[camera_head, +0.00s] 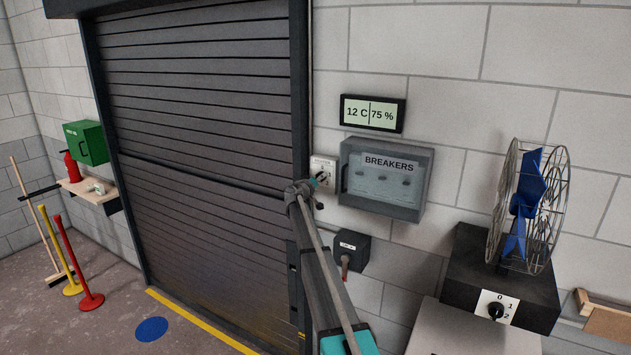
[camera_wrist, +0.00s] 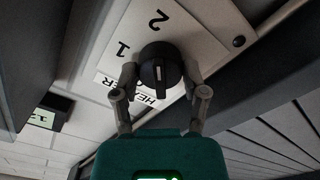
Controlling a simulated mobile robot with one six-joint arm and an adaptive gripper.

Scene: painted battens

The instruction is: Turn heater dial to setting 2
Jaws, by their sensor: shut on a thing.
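The heater dial (camera_wrist: 160,66) is a round black knob with a white line on its raised bar. It sits on a white plate (camera_wrist: 195,42) that shows HEATER, 1 and 2 upside down in the wrist view. My gripper (camera_wrist: 160,80) has one finger on each side of the knob and is shut on it. The white line runs upright in the wrist view; I cannot tell which number it marks. In the head view the heater plate (camera_head: 322,164) is on the wall between shutter and breaker box, and my gripper (camera_head: 321,180) partly hides the dial.
The grey breaker box (camera_head: 385,180) is close on the right of my gripper. A display (camera_head: 372,114) reads 12 C and 75 %. A red-handled switch (camera_head: 347,253) is below. A caged blue fan (camera_head: 527,207) stands right, above another dial (camera_head: 495,310) marked 0, 1, 2.

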